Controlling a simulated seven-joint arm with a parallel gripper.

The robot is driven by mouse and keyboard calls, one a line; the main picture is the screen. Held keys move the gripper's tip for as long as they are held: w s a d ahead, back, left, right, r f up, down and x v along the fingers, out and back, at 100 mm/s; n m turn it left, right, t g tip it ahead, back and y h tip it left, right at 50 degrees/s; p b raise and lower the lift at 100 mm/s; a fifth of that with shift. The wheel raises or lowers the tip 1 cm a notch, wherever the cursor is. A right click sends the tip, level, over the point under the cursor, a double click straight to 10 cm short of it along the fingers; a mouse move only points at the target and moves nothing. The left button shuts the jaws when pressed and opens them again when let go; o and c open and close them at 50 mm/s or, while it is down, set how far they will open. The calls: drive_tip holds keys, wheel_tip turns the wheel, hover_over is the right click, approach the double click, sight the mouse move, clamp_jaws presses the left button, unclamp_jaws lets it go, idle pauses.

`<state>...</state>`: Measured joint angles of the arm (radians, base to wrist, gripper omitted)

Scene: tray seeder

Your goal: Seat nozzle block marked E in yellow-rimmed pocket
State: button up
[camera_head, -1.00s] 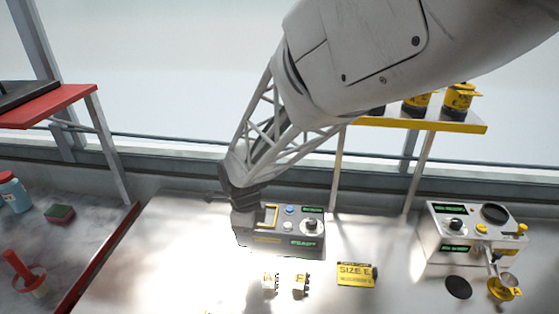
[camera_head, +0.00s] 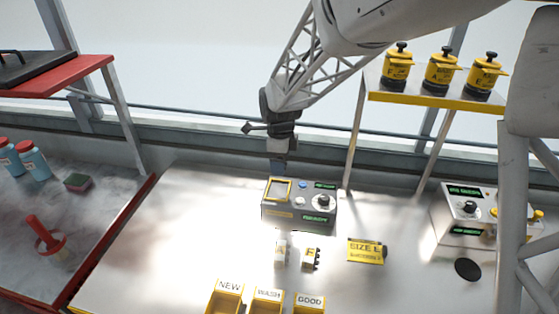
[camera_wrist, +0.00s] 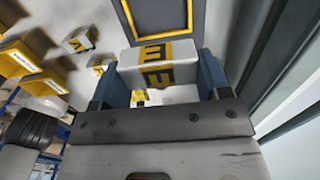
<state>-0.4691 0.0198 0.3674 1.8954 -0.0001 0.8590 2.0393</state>
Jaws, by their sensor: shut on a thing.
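The nozzle block marked E (camera_wrist: 158,70) is pale with a yellow band and black letters. It sits between the two blue fingers of my gripper (camera_wrist: 158,90) in the wrist view. In the head view my gripper (camera_head: 278,166) hangs just behind the yellow-rimmed pocket (camera_head: 267,190), on the left of the dark console's top. The block is hard to make out there. In the wrist view the pocket's yellow rim (camera_wrist: 130,20) shows just beyond the block, with no block seen inside. Whether the block touches the rim, I cannot tell.
The dark console (camera_head: 300,210) has a knob and green displays. Two other blocks stand before it, a left one (camera_head: 282,250) and a right one (camera_head: 311,258), near a yellow SIZE E card (camera_head: 366,251). Yellow bins (camera_head: 226,296) line the front. A shelf (camera_head: 420,93) holds yellow canisters.

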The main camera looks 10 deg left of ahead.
sight(280, 191)
drive_tip(key=shift+f, duration=0.15)
drive_tip(key=shift+f, duration=4.6)
